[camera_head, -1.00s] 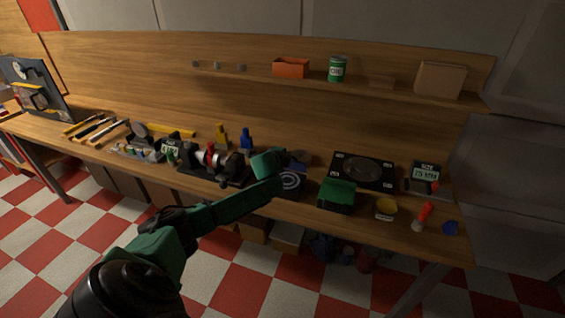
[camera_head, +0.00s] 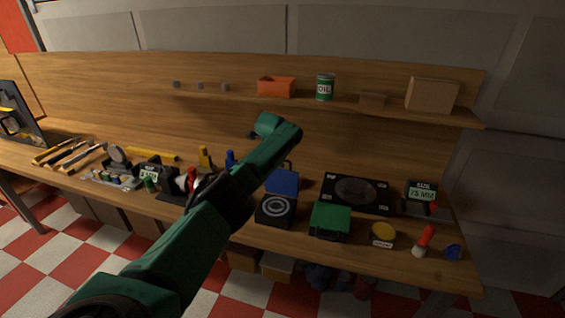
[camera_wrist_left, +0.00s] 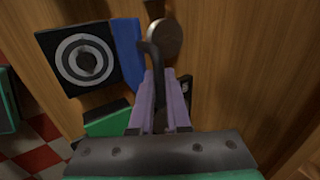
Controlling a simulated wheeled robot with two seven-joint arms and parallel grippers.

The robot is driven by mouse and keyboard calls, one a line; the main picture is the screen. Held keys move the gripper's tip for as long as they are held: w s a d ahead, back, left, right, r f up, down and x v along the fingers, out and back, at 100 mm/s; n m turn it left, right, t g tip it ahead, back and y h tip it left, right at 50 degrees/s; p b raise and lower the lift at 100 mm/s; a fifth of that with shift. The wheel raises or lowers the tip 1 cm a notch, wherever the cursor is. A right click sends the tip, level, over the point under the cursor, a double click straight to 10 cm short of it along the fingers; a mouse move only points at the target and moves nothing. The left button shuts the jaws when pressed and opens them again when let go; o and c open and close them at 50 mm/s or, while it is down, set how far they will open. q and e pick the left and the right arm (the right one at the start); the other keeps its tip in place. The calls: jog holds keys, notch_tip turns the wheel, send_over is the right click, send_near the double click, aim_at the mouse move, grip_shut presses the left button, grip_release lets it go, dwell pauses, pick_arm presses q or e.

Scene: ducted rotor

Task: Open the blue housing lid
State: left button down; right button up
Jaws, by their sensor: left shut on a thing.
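The housing (camera_head: 275,210) is a dark box with white concentric rings, on the bench; it also shows in the left wrist view (camera_wrist_left: 84,62). Its blue lid (camera_head: 283,182) stands raised at the housing's back edge, and shows as a blue strip in the left wrist view (camera_wrist_left: 129,52). My left gripper (camera_head: 254,134) is above and behind the housing, apart from the lid. In the left wrist view its purple fingers (camera_wrist_left: 158,82) are shut on a dark hooked rod (camera_wrist_left: 153,58). The rod's tip looks clear of the lid. My right gripper is out of view.
A green box (camera_head: 330,218), a black plate (camera_head: 335,197) and a yellow-topped tin (camera_head: 382,235) stand right of the housing. Blue and yellow bottles (camera_head: 204,156) and a vise-like device stand left. A shelf (camera_head: 330,103) runs along the backboard above.

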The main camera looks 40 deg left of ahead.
pick_arm(q)
jog(key=shift+w+a, duration=0.1)
jog(key=shift+w, duration=0.1)
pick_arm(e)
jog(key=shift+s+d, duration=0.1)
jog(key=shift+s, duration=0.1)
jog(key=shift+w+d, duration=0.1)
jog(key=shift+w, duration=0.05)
pick_arm(q)
jog(key=c, duration=0.9)
grip_release()
jog(key=shift+s+r, duration=0.15)
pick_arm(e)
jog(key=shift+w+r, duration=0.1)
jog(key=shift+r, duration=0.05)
pick_arm(q)
jog(key=shift+s+d+r+p, duration=0.2)
jog(key=shift+r+p, duration=0.25)
jog(key=shift+r, duration=0.05)
jog(key=b+v, duration=0.2)
jog(key=v, duration=1.1)
jog(key=shift+s, duration=0.2)
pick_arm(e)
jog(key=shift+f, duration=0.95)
